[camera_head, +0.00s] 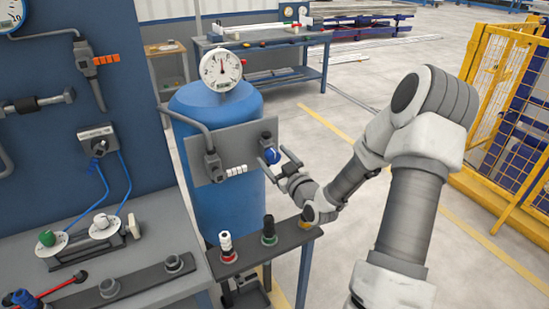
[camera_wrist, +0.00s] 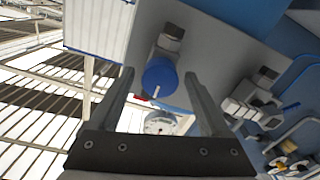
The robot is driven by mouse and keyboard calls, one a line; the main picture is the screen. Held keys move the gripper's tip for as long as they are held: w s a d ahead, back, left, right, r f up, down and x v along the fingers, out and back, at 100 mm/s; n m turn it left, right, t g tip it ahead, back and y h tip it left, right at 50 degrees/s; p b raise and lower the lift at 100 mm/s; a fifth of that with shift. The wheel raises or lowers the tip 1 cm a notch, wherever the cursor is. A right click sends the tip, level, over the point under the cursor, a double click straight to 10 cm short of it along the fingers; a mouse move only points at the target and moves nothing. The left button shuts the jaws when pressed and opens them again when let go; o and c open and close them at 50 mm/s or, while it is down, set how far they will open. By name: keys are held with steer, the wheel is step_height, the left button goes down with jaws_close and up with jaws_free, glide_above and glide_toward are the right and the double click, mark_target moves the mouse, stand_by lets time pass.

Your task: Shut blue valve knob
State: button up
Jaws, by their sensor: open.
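The blue valve knob (camera_head: 272,156) sits at the right end of a grey panel (camera_head: 239,150) in front of a blue tank. In the wrist view the knob (camera_wrist: 160,77) is round, with a pale line on its face, and is mounted on a grey fitting. My gripper (camera_head: 275,157) is open at the knob in the head view. In the wrist view its two fingers (camera_wrist: 160,84) stand apart, one on each side of the knob, with a gap visible on both sides. Whether the fingertips reach past the knob's face is hard to tell.
A pressure gauge (camera_head: 221,69) stands on top of the blue tank (camera_head: 222,205). A white ribbed handle (camera_head: 237,170) is on the panel left of the knob. A narrow stand (camera_head: 284,243) with several buttons is below my gripper. A yellow fence (camera_head: 508,110) is at the right.

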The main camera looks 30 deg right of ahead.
jaws_close()
stand_by(0.4)
steer(key=shift+m, duration=0.4)
steer(key=m, duration=0.3)
steer(key=shift+d+m+b, duration=0.1)
steer(key=shift+m+b, duration=0.2)
steer(key=shift+b, duration=0.1)
steer(key=m, duration=0.4)
steer(key=shift+m, duration=0.3)
steer(key=m+p, duration=0.1)
steer(key=m, duration=0.4)
steer(key=shift+d, duration=0.15)
steer(key=shift+f+m+p, duration=0.1)
steer(key=shift+m+p, duration=0.6)
steer(key=shift+m, duration=1.3)
